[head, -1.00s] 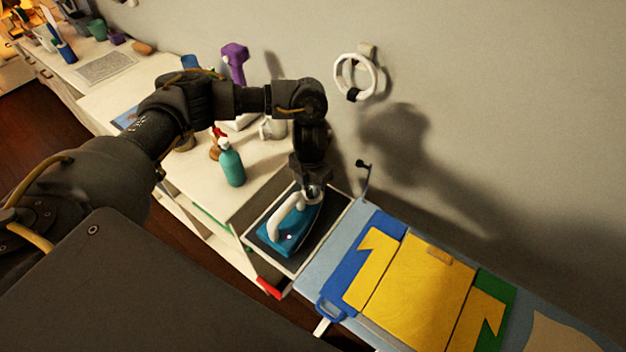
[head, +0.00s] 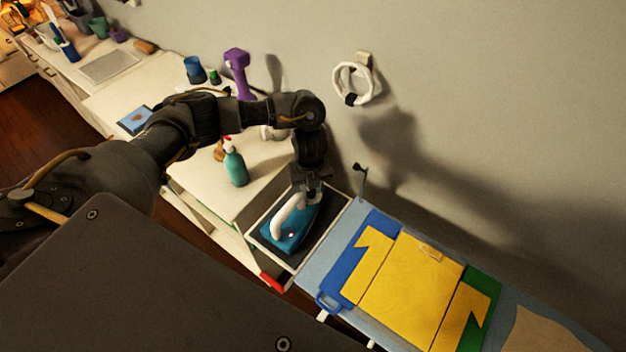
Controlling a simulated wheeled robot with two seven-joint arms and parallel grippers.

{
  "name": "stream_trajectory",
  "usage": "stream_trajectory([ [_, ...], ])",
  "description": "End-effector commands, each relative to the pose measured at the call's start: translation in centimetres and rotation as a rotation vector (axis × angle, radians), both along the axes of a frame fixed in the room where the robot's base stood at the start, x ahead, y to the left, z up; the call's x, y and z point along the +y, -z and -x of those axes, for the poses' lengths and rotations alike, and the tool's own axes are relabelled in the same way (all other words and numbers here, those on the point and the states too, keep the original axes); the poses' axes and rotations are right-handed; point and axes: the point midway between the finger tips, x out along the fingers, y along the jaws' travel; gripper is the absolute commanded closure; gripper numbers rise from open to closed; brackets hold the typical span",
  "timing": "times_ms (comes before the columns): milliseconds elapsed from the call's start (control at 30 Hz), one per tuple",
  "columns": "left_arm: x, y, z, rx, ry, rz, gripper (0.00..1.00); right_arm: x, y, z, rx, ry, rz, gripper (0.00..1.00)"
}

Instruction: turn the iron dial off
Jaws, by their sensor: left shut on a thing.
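The iron (head: 291,233) is blue with a white handle and sits in a dark, light-rimmed tray at the near end of the white counter. My left gripper (head: 309,192) points down at the iron's far end, beside the top of the handle. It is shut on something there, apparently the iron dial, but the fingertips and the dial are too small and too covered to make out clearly. My right gripper is not in view.
A teal spray bottle (head: 235,166) stands left of the tray. The blue ironing board (head: 322,262) with folded yellow, blue and green cloth (head: 412,287) adjoins it on the right. A thin dark post (head: 361,178) rises near the wall. A white ring (head: 354,84) hangs above.

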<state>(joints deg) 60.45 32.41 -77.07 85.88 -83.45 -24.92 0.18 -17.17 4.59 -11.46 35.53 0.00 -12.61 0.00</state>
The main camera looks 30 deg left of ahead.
Motion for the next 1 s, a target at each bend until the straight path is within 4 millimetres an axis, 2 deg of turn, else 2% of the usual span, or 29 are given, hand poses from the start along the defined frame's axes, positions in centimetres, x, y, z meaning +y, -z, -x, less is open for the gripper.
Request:
stream_trajectory([
  [100, 0.0, -0.4, 0.1, 0.003, -0.110, 0.000, 0.96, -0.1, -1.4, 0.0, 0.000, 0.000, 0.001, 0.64],
  [400, 0.0, -0.2, 0.1, 0.002, -0.385, -0.001, 0.96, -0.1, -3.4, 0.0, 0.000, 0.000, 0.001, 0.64],
  [700, 0.0, 0.0, 0.1, 0.002, -0.596, -0.001, 0.96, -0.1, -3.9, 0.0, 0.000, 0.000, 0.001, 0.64],
  [1000, 0.0, 0.1, 0.1, 0.003, -0.704, -0.002, 0.96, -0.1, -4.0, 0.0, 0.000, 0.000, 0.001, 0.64],
])
